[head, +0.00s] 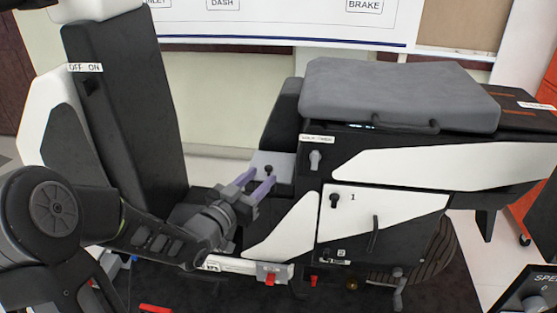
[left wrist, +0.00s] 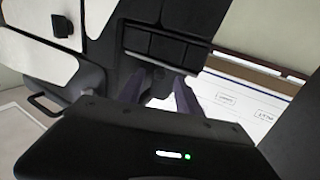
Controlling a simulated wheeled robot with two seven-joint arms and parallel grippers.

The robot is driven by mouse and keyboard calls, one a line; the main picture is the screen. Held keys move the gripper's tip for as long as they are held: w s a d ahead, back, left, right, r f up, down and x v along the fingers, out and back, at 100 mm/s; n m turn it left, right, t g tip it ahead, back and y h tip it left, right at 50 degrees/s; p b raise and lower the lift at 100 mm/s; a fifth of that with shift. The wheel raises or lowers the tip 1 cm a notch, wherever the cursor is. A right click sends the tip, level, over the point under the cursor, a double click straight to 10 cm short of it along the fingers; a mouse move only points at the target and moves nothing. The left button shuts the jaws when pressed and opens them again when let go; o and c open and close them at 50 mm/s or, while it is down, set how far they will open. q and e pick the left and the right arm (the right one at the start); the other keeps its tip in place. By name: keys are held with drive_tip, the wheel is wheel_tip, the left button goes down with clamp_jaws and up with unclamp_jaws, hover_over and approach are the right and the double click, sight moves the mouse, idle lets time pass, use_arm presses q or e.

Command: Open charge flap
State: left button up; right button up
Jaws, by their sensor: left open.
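My left gripper (head: 258,182) reaches in from the left with its two purple fingers apart and nothing between them. The fingertips are close to a light grey plate with a small dark knob (head: 269,169), between the seat back and the seat base. I cannot tell whether this plate is the charge flap or whether the fingers touch it. In the left wrist view the gripper (left wrist: 160,92) has its fingers spread beside a black ribbed panel (left wrist: 165,45). No charge flap label is readable. My right gripper is not in view.
The grey seat cushion (head: 400,95) lies right of the gripper. A grey knob (head: 315,160) sits below a small blurred label (head: 317,139). White side panels (head: 345,210) carry a black knob (head: 335,201) and a handle (head: 374,234). The tall black backrest (head: 125,110) stands left.

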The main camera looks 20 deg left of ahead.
sight(271, 167)
use_arm(q)
drive_tip(key=shift+w, duration=0.1)
drive_tip(key=w, duration=0.5)
drive_tip(key=w+d, duration=0.1)
drive_tip(key=w, duration=0.1)
drive_tip(key=shift+w, duration=0.25)
clamp_jaws()
idle(0.4)
idle(1.0)
